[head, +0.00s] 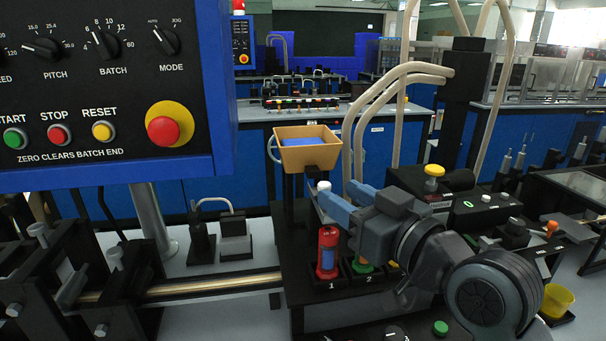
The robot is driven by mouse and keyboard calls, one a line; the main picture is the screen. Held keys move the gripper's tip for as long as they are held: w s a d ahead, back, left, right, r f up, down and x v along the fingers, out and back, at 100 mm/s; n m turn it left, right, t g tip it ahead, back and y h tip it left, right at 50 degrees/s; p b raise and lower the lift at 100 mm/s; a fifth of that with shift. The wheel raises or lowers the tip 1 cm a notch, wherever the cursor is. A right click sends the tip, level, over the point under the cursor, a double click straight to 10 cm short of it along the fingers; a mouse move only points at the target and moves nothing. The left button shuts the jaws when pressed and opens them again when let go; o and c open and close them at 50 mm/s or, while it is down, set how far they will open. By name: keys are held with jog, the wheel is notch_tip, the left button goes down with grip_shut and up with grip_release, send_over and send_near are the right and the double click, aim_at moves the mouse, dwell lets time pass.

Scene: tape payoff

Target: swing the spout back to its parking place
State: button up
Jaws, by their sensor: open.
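My gripper (337,203) is open, its two blue fingers pointing left and away, above the black machine block. A small white knob (323,186) shows right at the fingertips; I cannot tell whether they touch it. No part is clearly marked as the spout. A thin grey curved tube (213,202) arches between two black blocks left of centre. A tan open bin (306,148) with blue material inside stands on a black post behind the fingers, with a pale loop at its left side. The parking place cannot be made out.
A red cylinder (327,252) stands in slot 1; slot 2 holds a green and orange piece (363,266), partly behind my arm. Thick beige hoses (385,92) rise behind. A blue control panel (100,90) fills the upper left. A yellow cup (556,300) is at right.

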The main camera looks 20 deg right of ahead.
aim_at(328, 187)
jog(key=w, duration=0.2)
jog(key=w+a+p, duration=0.1)
jog(key=w, duration=0.4)
jog(key=shift+a, duration=0.25)
jog(key=shift+c, duration=0.2)
grip_shut()
